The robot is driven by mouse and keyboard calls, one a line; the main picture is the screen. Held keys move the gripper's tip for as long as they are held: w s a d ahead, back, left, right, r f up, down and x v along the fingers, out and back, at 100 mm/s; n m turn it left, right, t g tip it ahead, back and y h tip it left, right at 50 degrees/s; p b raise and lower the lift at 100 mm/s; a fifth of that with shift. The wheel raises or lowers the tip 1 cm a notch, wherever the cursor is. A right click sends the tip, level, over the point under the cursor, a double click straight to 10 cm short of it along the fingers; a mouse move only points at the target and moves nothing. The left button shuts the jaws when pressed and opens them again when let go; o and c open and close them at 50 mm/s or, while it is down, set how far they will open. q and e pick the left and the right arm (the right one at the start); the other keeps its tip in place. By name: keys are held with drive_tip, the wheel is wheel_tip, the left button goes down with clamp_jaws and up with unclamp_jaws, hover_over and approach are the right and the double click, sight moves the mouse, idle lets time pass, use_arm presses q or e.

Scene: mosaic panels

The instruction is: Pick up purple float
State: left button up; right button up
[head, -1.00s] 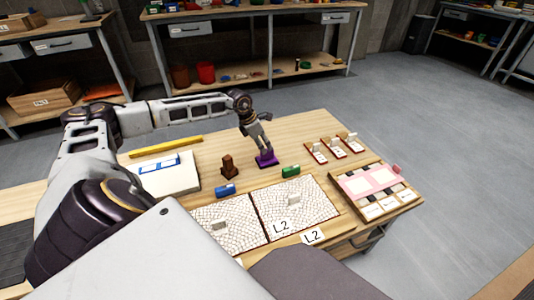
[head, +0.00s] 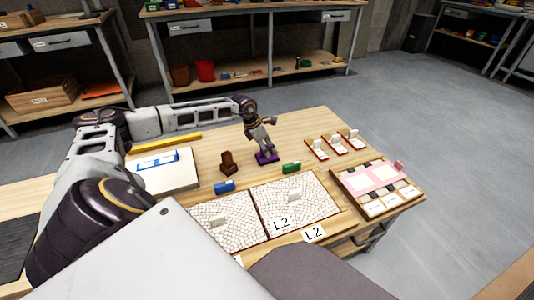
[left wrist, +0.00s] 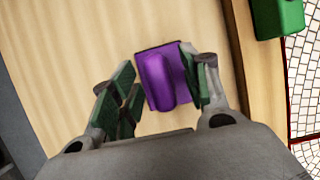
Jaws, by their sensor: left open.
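The purple float (head: 266,158) lies on the wooden table, behind the mosaic panels. In the left wrist view the purple float (left wrist: 162,82) shows as a flat plate with a rounded handle on top. My left gripper (head: 266,150) reaches down over it. In the left wrist view my left gripper (left wrist: 160,88) is open, with one green-padded finger on each side of the handle. The right finger is close to the handle; I cannot tell whether it touches. My right gripper is not in view.
Two white mosaic panels (head: 325,208) lie in front of the float. A green block (head: 291,167), a blue block (head: 225,187) and a brown stamp-like object (head: 228,163) stand nearby. A yellow bar (head: 168,144) lies at the back left.

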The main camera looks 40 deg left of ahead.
use_arm(q)
clamp_jaws()
drive_tip(key=shift+r, duration=0.1)
drive_tip(key=shift+r, duration=0.4)
wheel_tip(320, 180, up, 8)
drive_tip(key=p, duration=0.3)
drive_tip(key=shift+f, duration=0.25)
drive_tip(key=shift+r, duration=0.8)
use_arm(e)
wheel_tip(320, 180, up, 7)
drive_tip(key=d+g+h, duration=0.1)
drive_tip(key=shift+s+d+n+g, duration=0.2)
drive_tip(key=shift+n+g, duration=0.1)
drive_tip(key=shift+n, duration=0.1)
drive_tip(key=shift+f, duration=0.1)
